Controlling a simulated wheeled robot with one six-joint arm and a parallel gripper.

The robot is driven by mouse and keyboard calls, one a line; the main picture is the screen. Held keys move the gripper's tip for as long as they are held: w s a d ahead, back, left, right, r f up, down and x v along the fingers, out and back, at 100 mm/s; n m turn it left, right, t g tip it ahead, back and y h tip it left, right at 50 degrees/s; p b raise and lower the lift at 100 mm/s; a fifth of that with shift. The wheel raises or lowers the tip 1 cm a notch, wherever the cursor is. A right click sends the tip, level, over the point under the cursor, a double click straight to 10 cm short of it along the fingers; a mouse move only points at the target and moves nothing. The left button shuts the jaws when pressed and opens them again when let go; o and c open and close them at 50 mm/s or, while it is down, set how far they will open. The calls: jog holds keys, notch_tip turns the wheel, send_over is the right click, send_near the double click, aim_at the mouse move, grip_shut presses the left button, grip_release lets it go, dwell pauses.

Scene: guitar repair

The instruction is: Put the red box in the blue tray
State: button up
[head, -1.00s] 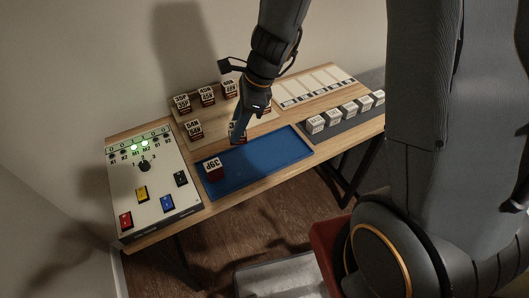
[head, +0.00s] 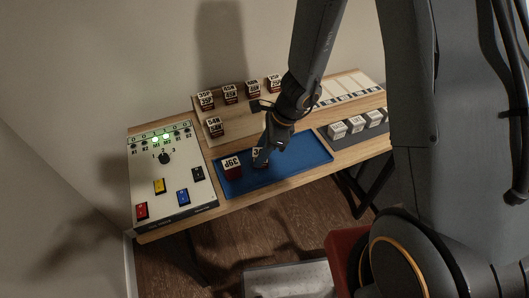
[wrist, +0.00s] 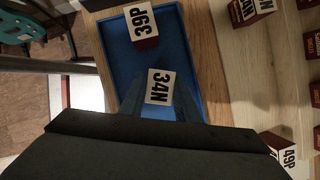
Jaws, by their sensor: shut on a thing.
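My gripper (head: 262,160) is shut on a dark red box with a white top marked 34N (wrist: 159,86). In the wrist view the fingers lie on both sides of it. It is over the blue tray (head: 300,159); I cannot tell whether it touches the tray floor. Another dark red box, marked 39P (head: 232,168), sits in the tray's left end; it also shows in the wrist view (wrist: 142,25). In the head view my gripper partly hides the held box.
Several similar boxes stand on the wooden board behind, one marked 54N (head: 215,127). A control panel (head: 170,185) with coloured switches and green lights is at left. A dark rack of white-topped blocks (head: 356,124) is at right. The tray's right part is clear.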

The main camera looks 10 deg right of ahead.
jog(key=shift+f, duration=0.1)
jog(key=o, duration=1.1)
jog(key=v, duration=1.2)
jog(key=s+d+r+n+h, duration=0.1)
jog(key=s+d+r+n, duration=0.1)
jog(key=n, duration=0.4)
jog(key=s+d+r+n+t+h, duration=0.1)
jog(key=s+d+r+n+h, duration=0.1)
jog(key=d+n, duration=0.2)
jog(key=s+d+r+n+h, duration=0.1)
jog(key=s+d+r+n, duration=0.1)
jog(key=n, duration=0.7)
jog(key=shift+s+d+r+t+h, duration=0.3)
jog(key=shift+s+d, duration=0.3)
jog(key=shift+d, duration=0.1)
